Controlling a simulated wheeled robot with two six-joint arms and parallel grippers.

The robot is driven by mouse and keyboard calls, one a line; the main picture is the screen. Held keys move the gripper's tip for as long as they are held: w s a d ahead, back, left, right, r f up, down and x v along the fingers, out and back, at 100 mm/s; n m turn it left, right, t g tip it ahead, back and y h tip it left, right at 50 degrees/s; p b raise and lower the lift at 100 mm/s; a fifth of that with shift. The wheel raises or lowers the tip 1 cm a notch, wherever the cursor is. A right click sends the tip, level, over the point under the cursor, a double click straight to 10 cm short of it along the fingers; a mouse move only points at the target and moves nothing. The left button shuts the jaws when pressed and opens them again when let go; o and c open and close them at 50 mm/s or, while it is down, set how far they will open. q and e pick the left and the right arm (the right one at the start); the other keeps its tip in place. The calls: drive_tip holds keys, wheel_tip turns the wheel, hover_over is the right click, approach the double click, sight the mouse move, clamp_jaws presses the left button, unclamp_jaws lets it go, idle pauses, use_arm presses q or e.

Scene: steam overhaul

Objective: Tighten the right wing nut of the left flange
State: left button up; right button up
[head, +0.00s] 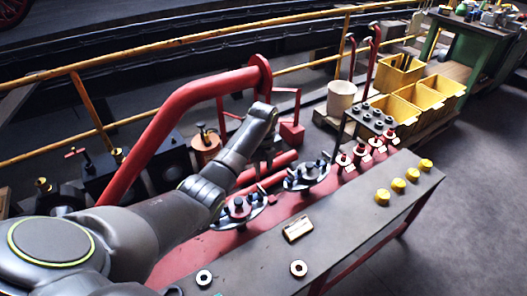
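The left flange (238,212) is a grey disc with a red hub and dark upright studs or wing nuts, on the red part of the bench. Its right wing nut (259,197) is a small dark shape at the disc's right side; its tightness cannot be told. A second, similar flange (307,176) sits to its right. My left arm reaches in from the left, and my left gripper (264,158) points down above and behind the gap between the two flanges. It looks apart from the wing nut; its fingers are too dark and small to read. My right gripper is out of view.
A brown block (298,229) and pale rings (299,268) lie on the grey bench top (345,225). Several yellow caps (398,185) stand at the right. Small red-based fittings (360,152) and a black rack (372,117) stand behind. A thick red pipe (185,95) arches behind my arm.

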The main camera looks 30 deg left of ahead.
use_arm(q)
wheel_tip(320, 180, up, 6)
drive_tip(key=shift+f, duration=0.15)
idle(0.6)
